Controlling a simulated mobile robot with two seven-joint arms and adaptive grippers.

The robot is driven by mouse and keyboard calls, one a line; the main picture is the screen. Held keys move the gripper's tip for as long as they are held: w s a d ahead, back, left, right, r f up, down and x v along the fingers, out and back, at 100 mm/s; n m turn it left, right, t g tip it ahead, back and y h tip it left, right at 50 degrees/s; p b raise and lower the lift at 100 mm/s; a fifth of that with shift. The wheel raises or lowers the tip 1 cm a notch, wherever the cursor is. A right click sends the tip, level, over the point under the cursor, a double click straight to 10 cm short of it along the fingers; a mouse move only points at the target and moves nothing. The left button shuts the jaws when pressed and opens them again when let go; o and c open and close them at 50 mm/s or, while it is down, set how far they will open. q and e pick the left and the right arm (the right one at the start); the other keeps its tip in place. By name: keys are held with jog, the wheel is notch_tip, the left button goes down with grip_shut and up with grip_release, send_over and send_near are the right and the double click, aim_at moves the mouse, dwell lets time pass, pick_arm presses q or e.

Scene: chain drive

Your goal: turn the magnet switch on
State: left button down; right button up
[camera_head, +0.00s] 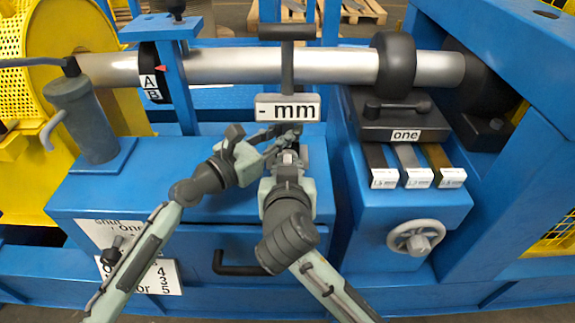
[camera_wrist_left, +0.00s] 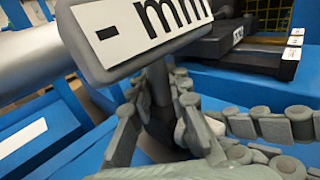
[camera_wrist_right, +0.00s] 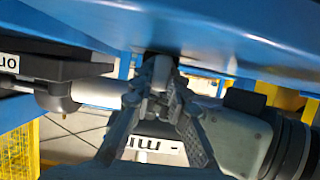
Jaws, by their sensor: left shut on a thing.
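A measuring stand with a "- mm" display (camera_head: 287,107) stands on the blue bench, and its upper bar reaches up to the steel shaft. In the left wrist view its display (camera_wrist_left: 140,35) sits above a dark post (camera_wrist_left: 160,85). My left gripper (camera_head: 280,140) comes from the left and is shut on this post below the display; its fingers (camera_wrist_left: 157,125) lie on either side. My right gripper (camera_head: 289,156) is at the foot of the stand, just below the left one. In the right wrist view its fingers (camera_wrist_right: 160,95) converge at a small grey part (camera_wrist_right: 158,70). The magnet switch cannot be made out clearly behind the grippers.
The steel shaft (camera_head: 240,65) crosses behind. A block labelled "one" (camera_head: 390,125), several labelled strips (camera_head: 411,165) and a handwheel (camera_head: 415,237) are to the right. A grey cylinder (camera_head: 83,120) stands left.

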grip_shut()
jog(key=shift+d+f+m+y, duration=0.15)
jog(key=shift+m+y, duration=0.5)
jog(key=shift+m, duration=0.35)
jog(key=shift+d+r+m+y, duration=0.1)
jog(key=shift+m+y, duration=0.55)
jog(key=shift+m, duration=0.35)
jog(key=shift+f, duration=0.1)
jog(key=shift+o, duration=1.8)
grip_release()
jog(key=shift+s, duration=0.15)
